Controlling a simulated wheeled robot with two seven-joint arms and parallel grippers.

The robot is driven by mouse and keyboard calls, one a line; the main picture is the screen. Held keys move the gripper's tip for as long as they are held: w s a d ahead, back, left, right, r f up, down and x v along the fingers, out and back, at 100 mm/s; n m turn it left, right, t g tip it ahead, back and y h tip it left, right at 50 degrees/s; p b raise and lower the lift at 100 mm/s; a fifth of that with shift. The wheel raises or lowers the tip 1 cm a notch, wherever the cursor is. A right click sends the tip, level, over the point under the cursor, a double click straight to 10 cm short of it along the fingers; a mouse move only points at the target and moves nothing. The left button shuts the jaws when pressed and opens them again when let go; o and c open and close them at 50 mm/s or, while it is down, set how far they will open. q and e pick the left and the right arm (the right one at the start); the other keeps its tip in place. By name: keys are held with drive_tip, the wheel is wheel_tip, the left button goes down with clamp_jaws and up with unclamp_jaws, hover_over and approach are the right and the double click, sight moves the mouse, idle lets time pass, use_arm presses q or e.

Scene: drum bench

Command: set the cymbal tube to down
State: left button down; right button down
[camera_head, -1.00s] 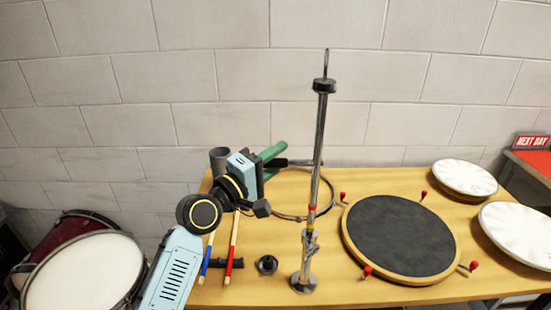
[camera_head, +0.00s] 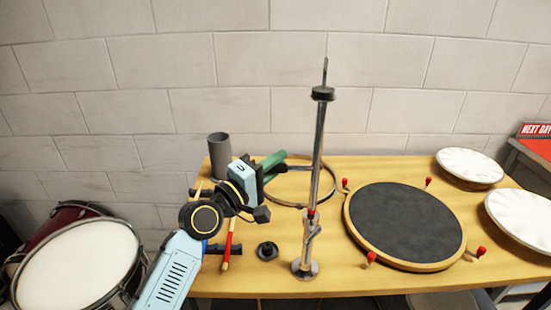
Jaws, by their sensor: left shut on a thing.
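The cymbal stand stands upright on the wooden bench, with its round metal base (camera_head: 304,269) near the front edge. Its slim cymbal tube (camera_head: 319,128) rises from a lower tube with a clamp (camera_head: 311,233), and a dark collar and thin rod top it. A red band shows just above the clamp. The fingers are small and partly hidden by the wrist. My right gripper is not in view.
A black practice pad (camera_head: 405,222) with red knobs lies right of the stand. A metal hoop (camera_head: 285,204), a green cylinder (camera_head: 273,161), a grey cup (camera_head: 219,156), drumsticks (camera_head: 229,245) and a black round part (camera_head: 267,251) lie left. White discs (camera_head: 470,166) are at right.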

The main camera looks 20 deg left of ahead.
use_arm(q)
wheel_tip(320, 180, down, 8)
drive_tip(key=b, duration=0.4)
drive_tip(key=shift+r+b, duration=0.2)
drive_tip(key=shift+b, duration=0.15)
drive_tip(key=shift+f, duration=0.1)
drive_tip(key=c, duration=1.3)
unclamp_jaws()
drive_tip(key=shift+c, duration=0.2)
drive_tip(key=shift+o, duration=0.2)
drive_tip(key=b+v, duration=0.1)
drive_tip(key=v, duration=1.2)
drive_tip(key=shift+s+b, duration=0.25)
drive_tip(key=shift+b, duration=0.1)
